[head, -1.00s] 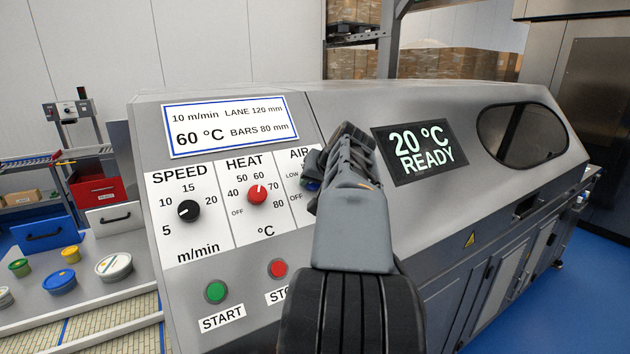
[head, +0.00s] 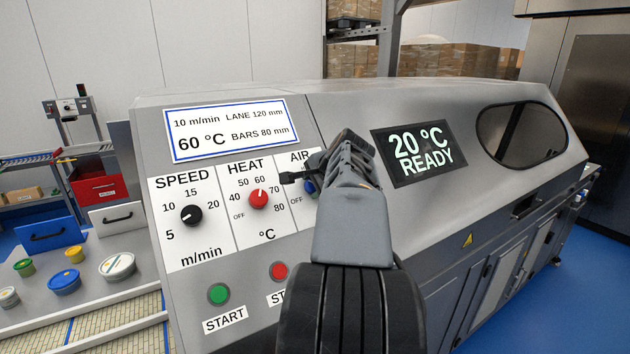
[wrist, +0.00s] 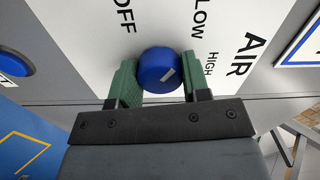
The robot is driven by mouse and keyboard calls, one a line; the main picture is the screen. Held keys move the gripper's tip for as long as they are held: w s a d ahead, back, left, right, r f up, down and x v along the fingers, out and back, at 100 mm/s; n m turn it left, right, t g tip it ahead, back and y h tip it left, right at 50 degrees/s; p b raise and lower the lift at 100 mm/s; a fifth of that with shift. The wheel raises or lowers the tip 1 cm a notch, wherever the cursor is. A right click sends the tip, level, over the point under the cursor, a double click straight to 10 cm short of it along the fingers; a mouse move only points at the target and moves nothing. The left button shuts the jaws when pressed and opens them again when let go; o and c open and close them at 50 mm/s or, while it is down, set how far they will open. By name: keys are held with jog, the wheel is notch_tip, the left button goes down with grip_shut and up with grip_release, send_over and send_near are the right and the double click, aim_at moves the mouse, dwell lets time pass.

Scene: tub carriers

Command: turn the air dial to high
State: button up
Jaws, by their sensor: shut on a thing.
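The air dial (wrist: 157,68) is a round blue knob with a short white pointer mark. In the wrist view the mark slants up and right, roughly between the LOW and HIGH labels. My gripper (wrist: 158,78) has its green fingers on both sides of the knob and is shut on it. In the head view my gripper (head: 308,183) covers much of the AIR panel (head: 297,204). Only a bit of the blue dial (head: 311,188) shows there, and its setting cannot be read in that view.
Left of the air panel are the red heat dial (head: 258,199) and the black speed dial (head: 191,215). The green start button (head: 218,294) and red stop button (head: 279,271) sit below. A display (head: 419,152) right of my gripper reads 20 °C READY.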

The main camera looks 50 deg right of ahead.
jog(key=m+p, duration=0.1)
jog(key=m, duration=0.2)
jog(key=shift+r+m+p, duration=0.2)
jog(key=shift+m+p, duration=0.15)
jog(key=shift+m, duration=0.05)
jog(key=m+p, duration=0.2)
jog(key=m, duration=0.1)
jog(key=shift+m, duration=0.3)
jog(key=shift+f+m+p, duration=0.2)
jog(key=shift+m+p, duration=0.2)
jog(key=shift+m, duration=2.1)
jog(key=o, duration=0.9)
jog(key=shift+o, duration=0.2)
jog(key=b+v, duration=0.2)
jog(key=v, duration=1.2)
